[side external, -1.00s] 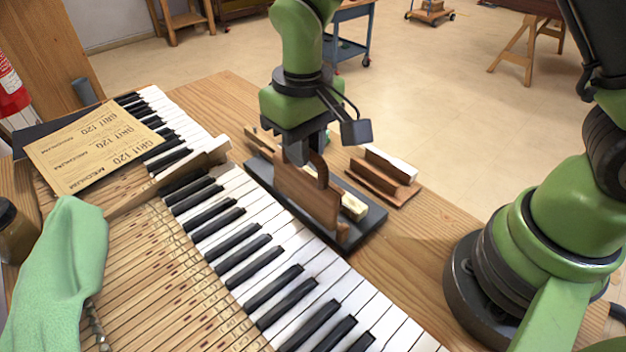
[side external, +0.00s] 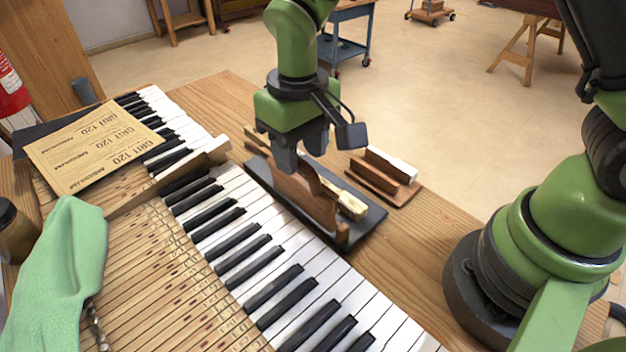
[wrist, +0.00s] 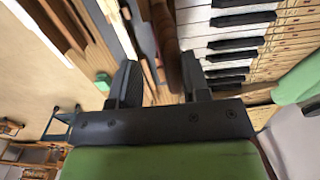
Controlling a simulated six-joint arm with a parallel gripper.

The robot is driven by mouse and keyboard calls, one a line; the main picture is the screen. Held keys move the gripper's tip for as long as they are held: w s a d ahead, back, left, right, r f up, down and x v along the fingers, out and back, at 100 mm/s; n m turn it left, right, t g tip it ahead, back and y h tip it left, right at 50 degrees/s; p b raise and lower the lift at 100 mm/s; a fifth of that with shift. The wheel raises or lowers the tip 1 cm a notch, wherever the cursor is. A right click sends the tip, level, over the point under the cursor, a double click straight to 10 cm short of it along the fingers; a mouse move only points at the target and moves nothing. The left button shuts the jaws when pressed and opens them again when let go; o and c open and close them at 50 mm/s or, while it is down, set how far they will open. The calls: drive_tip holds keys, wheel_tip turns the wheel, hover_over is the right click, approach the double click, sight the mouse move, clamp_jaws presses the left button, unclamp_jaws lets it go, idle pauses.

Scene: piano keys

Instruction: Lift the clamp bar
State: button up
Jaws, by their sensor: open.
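The clamp bar (side external: 309,202) is a brown wooden upright board with a curved handle on top, standing over a dark base plate (side external: 371,223). My gripper (side external: 301,160) is open, pointing down at the top of the bar. In the wrist view, the brown wood of the bar (wrist: 166,38) shows between and beyond the spread fingers of my gripper (wrist: 160,68). I cannot tell whether a finger touches the handle. A pale wooden key piece (side external: 350,205) lies on the plate behind the bar. The handle's upper part is partly hidden by my fingers.
Piano keys (side external: 262,240) run along the near side of the base plate. A small wooden block holder (side external: 384,180) stands to the right on the bench. A sandpaper sheet (side external: 90,148) and a green cloth (side external: 62,270) lie at left.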

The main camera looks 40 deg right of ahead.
drive_tip(key=shift+r, duration=0.1)
wheel_tip(320, 180, up, 6)
drive_tip(key=shift+f, duration=0.1)
idle(0.8)
drive_tip(key=s+d+r+m+t+y, duration=0.1)
drive_tip(key=s+d+r, duration=0.2)
drive_tip(key=r, duration=0.1)
drive_tip(key=s+d+r+m+t, duration=0.1)
drive_tip(key=s+d+r+t, duration=0.1)
drive_tip(key=r, duration=0.3)
drive_tip(key=s+d+r+m+t, duration=0.1)
drive_tip(key=s+d+t, duration=0.1)
drive_tip(key=s, duration=0.3)
drive_tip(key=s+d+r+m+t+y, duration=0.1)
drive_tip(key=s+d+t, duration=0.1)
drive_tip(key=s, duration=0.3)
drive_tip(key=shift+s+d+r, duration=0.35)
